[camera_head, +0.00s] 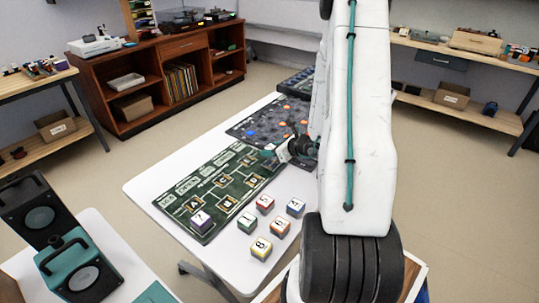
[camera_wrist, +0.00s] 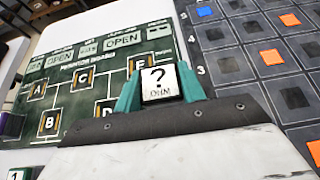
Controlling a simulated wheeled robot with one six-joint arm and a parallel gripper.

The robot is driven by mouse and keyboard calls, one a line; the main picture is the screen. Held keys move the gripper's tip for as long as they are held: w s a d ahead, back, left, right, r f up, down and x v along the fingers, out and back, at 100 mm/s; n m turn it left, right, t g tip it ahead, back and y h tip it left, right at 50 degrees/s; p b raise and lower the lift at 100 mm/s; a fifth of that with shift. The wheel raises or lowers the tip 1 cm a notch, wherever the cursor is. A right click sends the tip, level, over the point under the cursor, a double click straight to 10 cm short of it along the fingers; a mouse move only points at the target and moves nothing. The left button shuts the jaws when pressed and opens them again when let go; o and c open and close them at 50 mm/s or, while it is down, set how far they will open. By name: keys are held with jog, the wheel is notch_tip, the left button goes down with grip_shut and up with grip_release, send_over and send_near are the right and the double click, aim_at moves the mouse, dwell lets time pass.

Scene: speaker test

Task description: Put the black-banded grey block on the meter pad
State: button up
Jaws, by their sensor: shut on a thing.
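My gripper (camera_wrist: 159,92) has its two teal fingers closed on the sides of a small block (camera_wrist: 158,78). The block's light top reads "?" and "OHM", with dark edges; its sides are mostly hidden, so I cannot make out a black band. In the head view, my gripper (camera_head: 283,152) is over the right edge of the green circuit board (camera_head: 222,170), close to the dark grid board (camera_head: 250,122). The green board also shows in the wrist view (camera_wrist: 70,88), with lettered squares and "OPEN" panels. I cannot tell which marking is the meter pad.
Several numbered blocks stand near the white table's (camera_head: 150,185) front, including a purple one (camera_head: 201,221) on the green board's corner, a red one (camera_head: 264,204) and a yellow one (camera_head: 261,248). Black-and-teal speakers (camera_head: 75,262) stand at lower left.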

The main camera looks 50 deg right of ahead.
jog(key=f, duration=0.3)
jog(key=shift+s+a, duration=0.1)
jog(key=shift+a, duration=0.2)
jog(key=shift+d+f, duration=0.1)
jog(key=shift+d, duration=0.05)
jog(key=shift+f, duration=0.15)
jog(key=o, duration=1)
